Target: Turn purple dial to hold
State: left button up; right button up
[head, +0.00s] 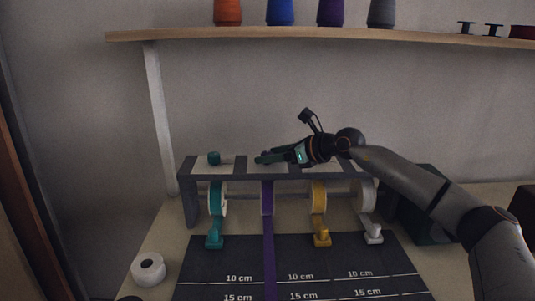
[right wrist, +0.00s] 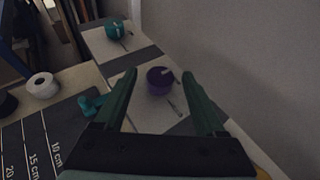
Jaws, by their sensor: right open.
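The purple dial (right wrist: 158,86) sits on a pale plate (right wrist: 145,110) on top of the dispenser rack (head: 182,180). In the right wrist view it has a pale mark on its top, and a thin dark mark lies on the plate beside it. I cannot read any label there. My right gripper (head: 268,157) is open; its green fingers (right wrist: 159,74) are on either side of the dial in the right wrist view, with gaps showing. In the head view the gripper mostly hides the dial. The purple ribbon (head: 268,225) hangs below. My left gripper is not in view.
A teal dial (head: 214,158) is on the rack's left plate. Teal (head: 217,198), yellow (head: 319,197) and white (head: 365,196) rolls hang underneath. A dark measuring mat (head: 210,270) lies in front, with a white roll (head: 148,269) at left. A shelf (head: 190,35) with thread cones is above.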

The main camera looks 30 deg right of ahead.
jog(key=shift+x, duration=0.8)
grip_shut()
